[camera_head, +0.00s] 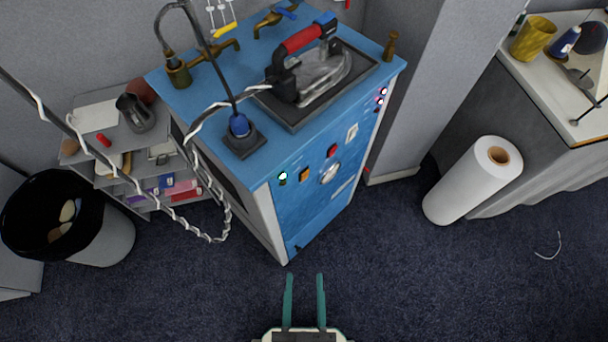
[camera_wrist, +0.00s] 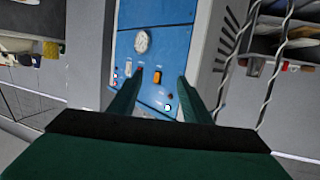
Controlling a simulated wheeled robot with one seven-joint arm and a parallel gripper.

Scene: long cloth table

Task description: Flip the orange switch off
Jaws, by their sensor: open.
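The orange switch (camera_head: 304,174) is on the blue front panel of the ironing station (camera_head: 320,205), between a lit green lamp (camera_head: 282,176) and a red switch (camera_head: 331,151). In the wrist view an orange switch (camera_wrist: 157,76) shows between my fingertips in the picture, with the panel behind. My gripper (camera_head: 304,277) is open and empty, its two green fingers pointing toward the station. In the head view it is low in front of the station, apart from the panel. Whether the orange switch is on or off is too small to tell.
A round gauge (camera_head: 329,172) is on the panel. An iron (camera_head: 311,62) rests on top; its twisted cord hangs at the left. The carpet in front is clear.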

